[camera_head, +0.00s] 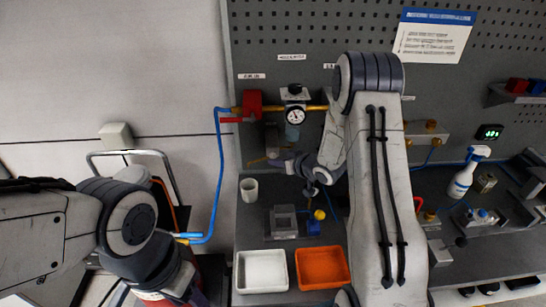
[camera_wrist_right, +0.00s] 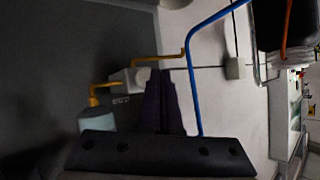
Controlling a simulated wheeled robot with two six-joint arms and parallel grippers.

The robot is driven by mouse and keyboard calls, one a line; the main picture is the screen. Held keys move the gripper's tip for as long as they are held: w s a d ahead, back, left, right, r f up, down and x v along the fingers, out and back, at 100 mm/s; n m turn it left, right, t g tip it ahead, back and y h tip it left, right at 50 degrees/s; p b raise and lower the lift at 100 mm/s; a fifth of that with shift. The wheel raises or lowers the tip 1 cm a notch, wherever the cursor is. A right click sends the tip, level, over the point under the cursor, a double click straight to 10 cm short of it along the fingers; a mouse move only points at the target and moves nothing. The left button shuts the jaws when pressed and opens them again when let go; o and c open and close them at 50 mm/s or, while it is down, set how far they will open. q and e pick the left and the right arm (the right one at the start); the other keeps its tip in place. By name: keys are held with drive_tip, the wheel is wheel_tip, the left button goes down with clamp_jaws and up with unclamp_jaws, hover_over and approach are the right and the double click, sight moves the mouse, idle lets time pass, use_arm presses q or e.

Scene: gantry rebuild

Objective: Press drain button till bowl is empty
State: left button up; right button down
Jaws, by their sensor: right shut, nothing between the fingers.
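The air filter unit with a round gauge (camera_head: 295,117) is on the grey panel. A small translucent bowl (camera_head: 292,132) hangs beneath it; its liquid level is too small to read. My right gripper (camera_head: 275,161) is just below and left of the bowl. In the right wrist view its dark fingers (camera_wrist_right: 162,80) are together and empty. A pale cup-like part (camera_wrist_right: 97,124) with a yellow fitting, possibly the bowl, lies left of the fingers there, apart from them. The drain button is not distinguishable. My left arm's wrist (camera_head: 150,262) is at lower left; its fingertips cannot be made out.
A red valve block (camera_head: 252,104) and blue hose (camera_head: 221,165) are left of the filter. A spray bottle (camera_head: 464,180) stands at right.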

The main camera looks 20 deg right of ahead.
drive_tip(key=shift+w, duration=0.15)
idle(0.7)
drive_tip(key=shift+w+d, duration=0.15)
drive_tip(key=shift+w, duration=0.1)
drive_tip(key=shift+w+d, duration=0.15)
drive_tip(key=shift+w, duration=0.3)
idle(0.9)
drive_tip(key=shift+s, duration=0.1)
drive_tip(key=shift+s+a, duration=0.25)
drive_tip(key=shift+s, duration=0.5)
drive_tip(key=shift+s, duration=0.1)
drive_tip(key=s, duration=0.2)
drive_tip(key=s+a, duration=0.1)
drive_tip(key=s, duration=0.1)
drive_tip(key=shift+s+a+b, duration=0.2)
drive_tip(key=shift+s+b, duration=0.1)
